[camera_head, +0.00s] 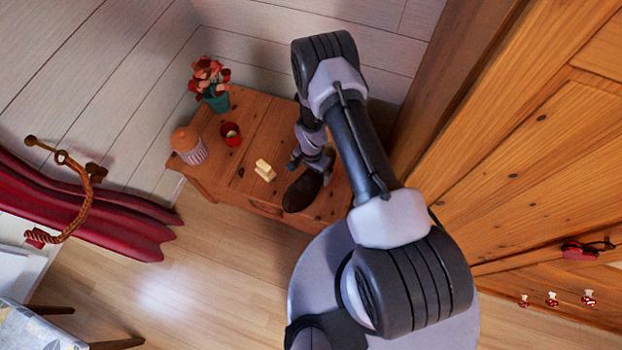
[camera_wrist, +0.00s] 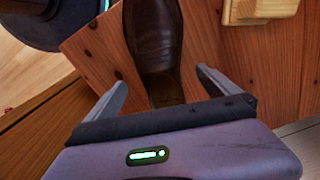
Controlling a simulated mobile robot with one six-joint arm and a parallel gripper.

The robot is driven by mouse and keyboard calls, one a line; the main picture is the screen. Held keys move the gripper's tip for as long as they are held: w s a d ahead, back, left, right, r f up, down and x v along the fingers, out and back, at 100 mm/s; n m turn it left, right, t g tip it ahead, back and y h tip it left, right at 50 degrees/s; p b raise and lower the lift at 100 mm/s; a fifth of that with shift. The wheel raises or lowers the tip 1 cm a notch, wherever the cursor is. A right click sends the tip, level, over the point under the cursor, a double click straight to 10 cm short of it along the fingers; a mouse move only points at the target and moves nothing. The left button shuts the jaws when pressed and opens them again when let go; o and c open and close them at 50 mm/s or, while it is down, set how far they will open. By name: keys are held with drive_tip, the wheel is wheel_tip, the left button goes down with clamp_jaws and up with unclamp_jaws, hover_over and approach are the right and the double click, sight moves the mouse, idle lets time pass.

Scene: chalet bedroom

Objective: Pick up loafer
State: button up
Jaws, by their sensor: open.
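The loafer (camera_head: 302,191) is a dark brown leather shoe lying on the wooden table (camera_head: 262,133), near its front edge. In the wrist view the loafer (camera_wrist: 154,42) runs away from my gripper, and its near end lies between the fingers. My gripper (camera_wrist: 160,88) is open, with one finger on each side of the shoe and a visible gap to it at the left and right. In the head view my gripper (camera_head: 312,160) is over the table at the shoe's far end, partly hidden by my arm. I cannot tell its height above the tabletop.
A pale yellow block-like object (camera_head: 265,170) lies left of the loafer and also shows in the wrist view (camera_wrist: 258,10). A red cup (camera_head: 231,134), a striped lidded jar (camera_head: 188,146) and a potted plant (camera_head: 214,86) stand farther left. A wooden wardrobe (camera_head: 530,150) rises at right.

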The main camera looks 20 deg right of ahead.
sight(312, 177)
wheel_tip(312, 177, down, 5)
drive_tip(key=b, duration=0.2)
drive_tip(key=shift+w+d+f+b, duration=0.1)
drive_tip(key=shift+w+f+b, duration=0.05)
drive_tip(key=shift+b, duration=0.25)
drive_tip(key=shift+r, duration=0.2)
drive_tip(key=shift+c, duration=0.4)
drive_tip(key=c, duration=1.7)
drive_tip(key=shift+r, duration=0.1)
